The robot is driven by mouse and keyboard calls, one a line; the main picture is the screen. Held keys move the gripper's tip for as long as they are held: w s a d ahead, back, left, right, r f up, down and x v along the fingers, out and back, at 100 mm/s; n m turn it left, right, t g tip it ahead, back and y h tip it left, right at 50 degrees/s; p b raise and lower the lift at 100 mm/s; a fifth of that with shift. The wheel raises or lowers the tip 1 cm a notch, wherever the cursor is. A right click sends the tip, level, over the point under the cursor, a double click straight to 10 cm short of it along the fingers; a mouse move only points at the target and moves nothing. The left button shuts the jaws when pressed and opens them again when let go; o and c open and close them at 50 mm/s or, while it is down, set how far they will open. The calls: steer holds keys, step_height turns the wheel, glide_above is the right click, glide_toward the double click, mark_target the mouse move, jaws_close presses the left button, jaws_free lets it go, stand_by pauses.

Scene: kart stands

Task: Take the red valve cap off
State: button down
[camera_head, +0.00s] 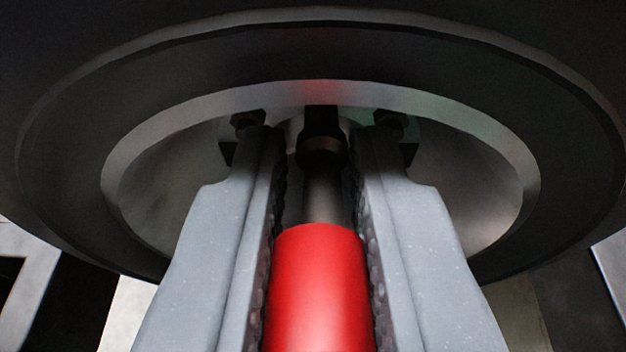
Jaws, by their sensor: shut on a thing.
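The red valve cap (318,290) is a smooth red cylinder at the bottom centre of the view. My gripper (318,165) is shut on it, with one grey, rough-faced finger against each side. The valve stem (323,195) is a dark grey rod behind the cap, running from a dark collar (321,150) at the wheel's hub. The cap's near end is cut off by the bottom edge. I cannot tell whether the cap is still on the stem or only in line with it.
The wheel's metal rim (470,130) and black tyre (560,150) surround my fingers closely. Dark hex bolts (391,122) and (248,120), also bolts, sit just beyond the fingertips. Pale floor shows at the lower corners.

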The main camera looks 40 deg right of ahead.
steer(key=shift+p+v, duration=1.1)
steer(key=shift+v, duration=1.25)
steer(key=shift+f, duration=0.1)
